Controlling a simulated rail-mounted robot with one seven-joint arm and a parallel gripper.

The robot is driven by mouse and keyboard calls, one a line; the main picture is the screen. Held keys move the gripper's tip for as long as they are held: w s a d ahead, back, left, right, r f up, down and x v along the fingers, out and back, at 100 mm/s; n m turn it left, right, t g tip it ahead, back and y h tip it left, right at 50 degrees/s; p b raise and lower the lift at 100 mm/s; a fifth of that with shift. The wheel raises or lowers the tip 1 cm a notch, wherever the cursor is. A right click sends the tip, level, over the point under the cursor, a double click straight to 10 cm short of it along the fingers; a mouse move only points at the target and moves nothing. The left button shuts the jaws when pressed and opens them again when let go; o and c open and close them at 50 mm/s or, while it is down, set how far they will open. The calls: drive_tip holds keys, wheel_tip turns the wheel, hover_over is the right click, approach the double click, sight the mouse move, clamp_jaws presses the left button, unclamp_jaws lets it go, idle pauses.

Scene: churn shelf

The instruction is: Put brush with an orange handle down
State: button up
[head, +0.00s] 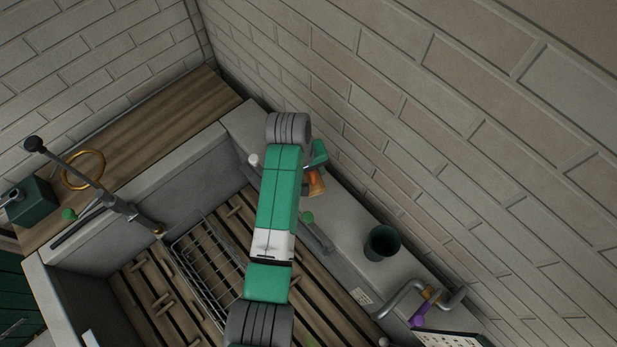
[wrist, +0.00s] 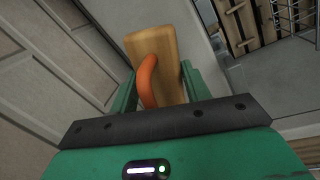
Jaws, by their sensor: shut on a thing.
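The brush, a wooden block (wrist: 167,48) with a curved orange handle (wrist: 147,80), is between the two green fingers of my gripper (wrist: 160,86) in the wrist view. My gripper is shut on it. In the head view the brush (head: 316,187) shows partly beside my arm, by the grey ledge along the brick wall, with my gripper (head: 317,160) next to it. I cannot tell whether the brush touches the ledge. My arm hides part of the area around it.
A dark green cup (head: 382,243) stands on the ledge (head: 345,225) to the right. A bent grey pipe (head: 405,291) and a purple item (head: 419,312) are further along. A wire rack (head: 207,262) lies over wooden slats in the basin. A wooden board (head: 140,150) runs along the left wall.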

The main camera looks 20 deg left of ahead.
sight(309, 179)
drive_tip(key=shift+f, duration=1.85)
drive_tip(key=o, duration=1.2)
drive_tip(key=r, duration=0.4)
drive_tip(key=s+a+r+p, duration=0.1)
drive_tip(key=r, duration=0.7)
drive_tip(key=shift+s+a, duration=0.3)
drive_tip(key=shift+a, duration=0.05)
